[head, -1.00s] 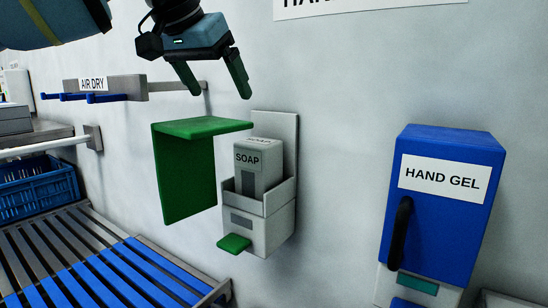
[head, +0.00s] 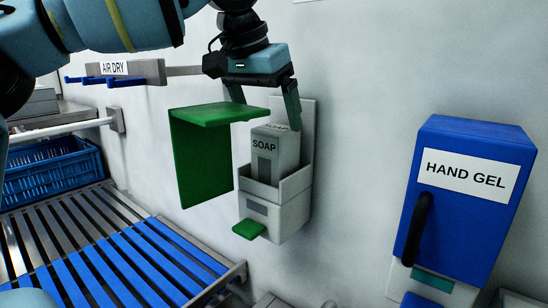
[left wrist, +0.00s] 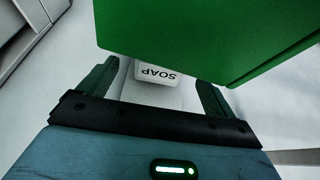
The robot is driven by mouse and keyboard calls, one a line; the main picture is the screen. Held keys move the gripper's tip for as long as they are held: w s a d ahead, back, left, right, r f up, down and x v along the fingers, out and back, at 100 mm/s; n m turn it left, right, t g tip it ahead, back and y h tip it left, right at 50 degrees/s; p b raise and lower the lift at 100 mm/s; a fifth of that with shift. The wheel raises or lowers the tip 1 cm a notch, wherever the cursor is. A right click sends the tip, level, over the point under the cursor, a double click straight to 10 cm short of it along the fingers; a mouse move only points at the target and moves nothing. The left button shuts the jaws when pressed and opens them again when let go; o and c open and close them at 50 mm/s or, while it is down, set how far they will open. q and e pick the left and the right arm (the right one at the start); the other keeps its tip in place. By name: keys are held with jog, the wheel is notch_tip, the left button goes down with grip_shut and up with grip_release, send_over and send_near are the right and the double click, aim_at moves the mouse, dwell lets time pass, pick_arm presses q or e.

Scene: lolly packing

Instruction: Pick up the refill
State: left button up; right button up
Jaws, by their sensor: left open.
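The refill is a grey box marked SOAP (head: 275,152) standing upright in the open soap dispenser (head: 275,219) on the wall. The dispenser's green cover (head: 203,158) is swung open to the left. My left gripper (head: 268,115) is open just above the refill, pointing down, one finger to each side of its top. In the left wrist view the refill's SOAP top (left wrist: 157,73) lies between the two fingers, with the green cover (left wrist: 200,35) close beyond. I cannot tell whether the fingers touch anything. My right gripper is in neither view.
A blue hand gel dispenser (head: 462,205) with a black handle is on the wall at the right. A blue slatted rack (head: 140,262) and a blue crate (head: 47,170) are at the left. Blue air-dry pegs (head: 125,83) are on the wall behind my arm.

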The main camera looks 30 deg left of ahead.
aim_at(271, 129)
pick_arm(q)
jog(key=shift+x, duration=1.95)
jog(key=shift+c, duration=0.4)
jog(key=shift+a, duration=0.1)
jog(key=c, duration=1.2)
